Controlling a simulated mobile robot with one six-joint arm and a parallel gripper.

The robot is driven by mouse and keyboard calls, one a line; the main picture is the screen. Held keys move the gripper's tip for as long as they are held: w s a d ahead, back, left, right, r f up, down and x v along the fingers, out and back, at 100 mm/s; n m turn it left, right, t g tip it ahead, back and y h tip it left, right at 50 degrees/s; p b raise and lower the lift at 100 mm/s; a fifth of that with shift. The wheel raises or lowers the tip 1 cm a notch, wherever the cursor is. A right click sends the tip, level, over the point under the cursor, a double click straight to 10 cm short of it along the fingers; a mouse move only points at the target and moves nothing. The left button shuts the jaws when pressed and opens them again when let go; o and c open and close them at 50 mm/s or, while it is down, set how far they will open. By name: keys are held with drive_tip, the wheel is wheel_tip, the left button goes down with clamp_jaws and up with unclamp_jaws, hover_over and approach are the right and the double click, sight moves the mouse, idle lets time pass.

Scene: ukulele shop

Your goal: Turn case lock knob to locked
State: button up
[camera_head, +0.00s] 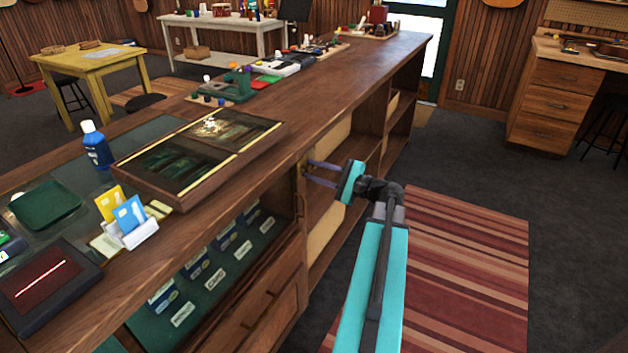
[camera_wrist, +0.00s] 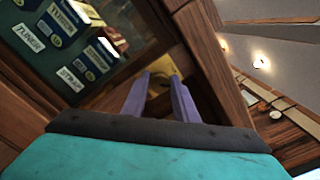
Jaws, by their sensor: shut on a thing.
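The case lock knob is a small brass-coloured piece on the wooden front post of the counter. In the head view it (camera_head: 303,169) is partly covered by my fingertips. In the wrist view the brass part (camera_wrist: 158,82) shows between and behind my two purple fingers. My gripper (camera_head: 312,173) reaches the post from the right and is shut on the knob; it also shows in the wrist view (camera_wrist: 161,82). The knob's pointing direction and any lock marking are too small and hidden to read.
The wooden counter (camera_head: 330,75) overhangs the post. Left of the post is the display case (camera_head: 215,265) with labelled boxes, above wooden drawers (camera_head: 255,318). Open shelves (camera_head: 395,118) lie farther along. A striped rug (camera_head: 465,260) covers the clear floor on the right.

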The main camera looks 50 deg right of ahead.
drive_tip(key=n+b, duration=0.1)
drive_tip(key=b, duration=0.1)
drive_tip(key=n+b, duration=0.3)
drive_tip(key=n, duration=0.1)
drive_tip(key=shift+a+f+b, duration=0.1)
drive_tip(key=shift+f+b, duration=0.25)
drive_tip(key=shift+b, duration=0.05)
drive_tip(key=n+b, duration=0.3)
drive_tip(key=shift+r, duration=0.1)
drive_tip(key=shift+r+n, duration=0.1)
drive_tip(key=shift+n, duration=0.3)
drive_tip(key=o, duration=1)
drive_tip(key=shift+s, duration=0.15)
drive_tip(key=v, duration=1.3)
drive_tip(key=shift+s, duration=0.3)
drive_tip(key=shift+s, duration=0.1)
